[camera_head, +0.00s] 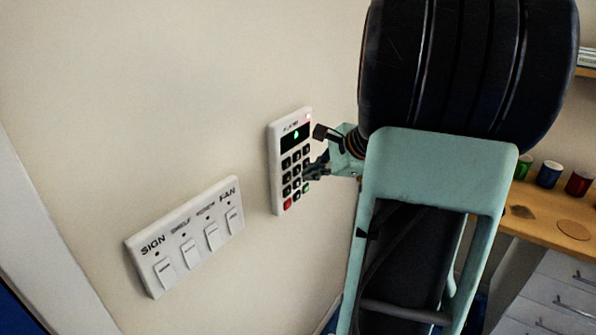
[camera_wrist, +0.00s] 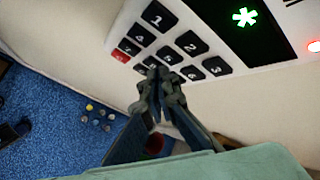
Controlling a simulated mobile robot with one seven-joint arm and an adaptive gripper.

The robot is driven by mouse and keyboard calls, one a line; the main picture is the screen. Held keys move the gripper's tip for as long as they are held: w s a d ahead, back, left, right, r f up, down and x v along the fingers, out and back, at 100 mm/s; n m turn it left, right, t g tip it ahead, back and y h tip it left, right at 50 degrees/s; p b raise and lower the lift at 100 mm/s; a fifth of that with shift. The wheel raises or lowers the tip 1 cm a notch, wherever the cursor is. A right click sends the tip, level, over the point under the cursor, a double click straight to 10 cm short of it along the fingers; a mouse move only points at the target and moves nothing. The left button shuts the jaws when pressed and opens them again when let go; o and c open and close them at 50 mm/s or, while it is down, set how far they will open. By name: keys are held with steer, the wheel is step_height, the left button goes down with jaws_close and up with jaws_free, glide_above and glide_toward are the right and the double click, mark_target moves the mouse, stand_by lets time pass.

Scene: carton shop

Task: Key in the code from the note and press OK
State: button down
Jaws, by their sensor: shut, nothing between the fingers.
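A white keypad (camera_head: 275,160) labelled ALARM is mounted on the wall, with dark number keys, a red key (camera_head: 287,204) and a green key (camera_head: 305,188) at the bottom. Its display (camera_wrist: 235,28) shows one green asterisk, and a red light (camera_wrist: 314,46) glows beside it. My gripper (camera_wrist: 162,76) is shut and empty, its fingertips over the lower keys near 8 (camera_wrist: 150,62) and 6 (camera_wrist: 192,73). I cannot tell whether they touch a key. The fingers hide keys below 8 in the wrist view. The note with the code is not visible.
A white panel with several switches (camera_head: 190,255), SIGN and FAN among its labels, is on the wall left of the keypad. A wooden counter (camera_head: 548,230) with coloured cups (camera_head: 550,174) stands at the right. Blue floor (camera_wrist: 60,135) shows below.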

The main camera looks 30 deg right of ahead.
steer(key=shift+w+a, duration=0.15)
steer(key=shift+w, duration=0.2)
steer(key=shift+w+a, duration=0.15)
steer(key=shift+w, duration=0.15)
stand_by(0.7)
steer(key=shift+s+d+b, duration=0.3)
steer(key=shift+s, duration=0.4)
steer(key=shift+s+d+b, duration=0.2)
steer(key=shift+s+d, duration=0.1)
steer(key=shift+s, duration=0.5)
steer(key=shift+s+d+b, duration=0.15)
steer(key=shift+s+d, duration=0.2)
steer(key=shift+s, duration=0.4)
steer(key=shift+s+d+b, duration=0.2)
steer(key=shift+s+d, duration=0.1)
steer(key=shift+s, duration=0.5)
steer(key=shift+f, duration=0.1)
